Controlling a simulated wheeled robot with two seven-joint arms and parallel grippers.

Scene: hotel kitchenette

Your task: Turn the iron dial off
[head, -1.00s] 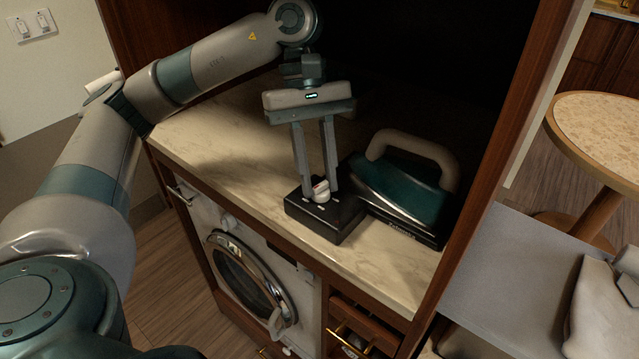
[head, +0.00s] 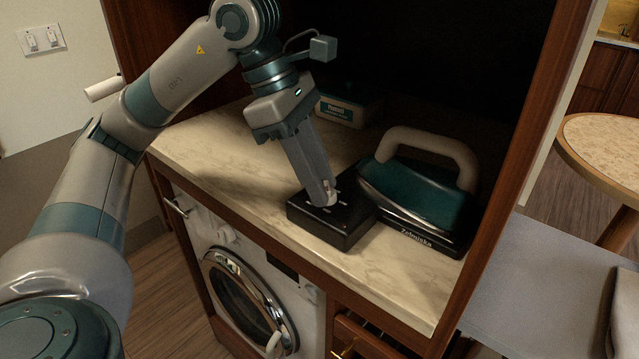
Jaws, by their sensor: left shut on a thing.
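The iron (head: 418,190) has a teal body and a pale handle and stands on the marble counter in the alcove. A black control box (head: 345,228) adjoins its left side. A small light dial (head: 329,197) sits on top of the box, with pale marks around it. My left gripper (head: 327,196) points down at the box, tilted, with its fingertips shut on the dial. The fingers hide part of the dial, so its exact setting is unclear. My right gripper is not in view.
A teal and white box (head: 345,108) stands behind on the counter. A washing machine (head: 250,290) is below the counter. Wooden cabinet walls bound the alcove. Bare counter (head: 225,140) lies left of the control box. A round table (head: 602,150) is at right.

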